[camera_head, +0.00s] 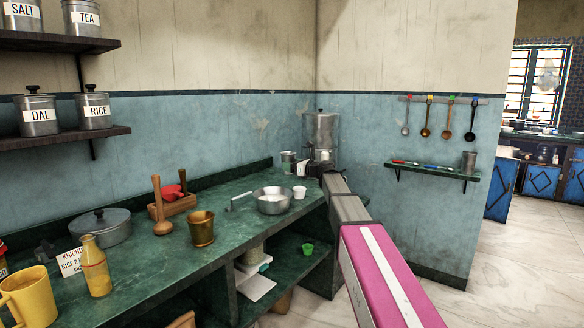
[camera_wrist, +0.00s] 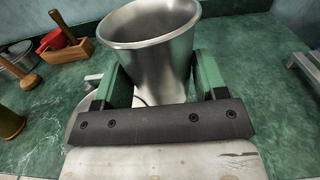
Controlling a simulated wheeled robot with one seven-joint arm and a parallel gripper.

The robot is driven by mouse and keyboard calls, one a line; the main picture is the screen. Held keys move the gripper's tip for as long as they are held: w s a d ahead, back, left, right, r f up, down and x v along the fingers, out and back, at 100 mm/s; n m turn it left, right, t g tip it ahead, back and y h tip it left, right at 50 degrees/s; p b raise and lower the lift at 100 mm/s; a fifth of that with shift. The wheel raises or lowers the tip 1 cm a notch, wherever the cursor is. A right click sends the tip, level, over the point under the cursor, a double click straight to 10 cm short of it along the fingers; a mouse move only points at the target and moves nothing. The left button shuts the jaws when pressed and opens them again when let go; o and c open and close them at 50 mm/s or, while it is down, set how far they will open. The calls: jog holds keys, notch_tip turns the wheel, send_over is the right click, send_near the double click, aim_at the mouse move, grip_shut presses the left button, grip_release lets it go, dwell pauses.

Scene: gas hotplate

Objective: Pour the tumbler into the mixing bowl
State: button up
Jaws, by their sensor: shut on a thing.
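My gripper (camera_wrist: 163,80) is shut on a grey metal tumbler (camera_wrist: 150,50), with one green finger on each side of it. The tumbler looks upright or nearly so, and its contents cannot be made out. In the head view the tumbler (camera_head: 288,160) shows left of my dark gripper (camera_head: 302,168), over the far end of the green counter. A metal bowl with a side handle (camera_head: 258,193), which looks like the mixing bowl, stands on the counter nearer the camera, apart from the tumbler. Something pale is inside it. In the wrist view it is largely hidden.
A white cup (camera_head: 299,192) stands right beside the bowl. A tall steel container (camera_head: 322,130) is behind my gripper. A brass mortar (camera_head: 201,229), wooden pestle (camera_head: 161,220), wooden box (camera_head: 178,206) and lidded pot (camera_head: 100,230) are further left on the counter.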

jog(key=n, duration=0.2)
jog(key=f+n, duration=0.1)
jog(key=shift+s+a+n, duration=0.25)
jog(key=shift+s+n, duration=0.05)
jog(key=shift+s, duration=0.05)
jog(key=n, duration=0.3)
jog(key=f+n, duration=0.1)
jog(key=shift+s+a, duration=0.3)
jog(key=shift+s, duration=0.1)
jog(key=n, duration=0.2)
jog(key=s+f+n, duration=0.1)
jog(key=n, duration=0.2)
jog(key=a+n, duration=0.1)
jog(key=n, duration=0.2)
jog(key=shift+s+f, duration=0.15)
jog(key=shift+f, duration=0.25)
jog(key=shift+s+a, duration=0.1)
jog(key=shift+s+a+r+n, duration=0.35)
jog(key=shift+s+a+n, duration=0.25)
jog(key=shift+n, duration=0.3)
jog(key=shift+s, duration=0.15)
jog(key=shift+s+r+n, duration=0.1)
jog(key=shift+r+n, duration=0.05)
jog(key=shift+n, duration=0.25)
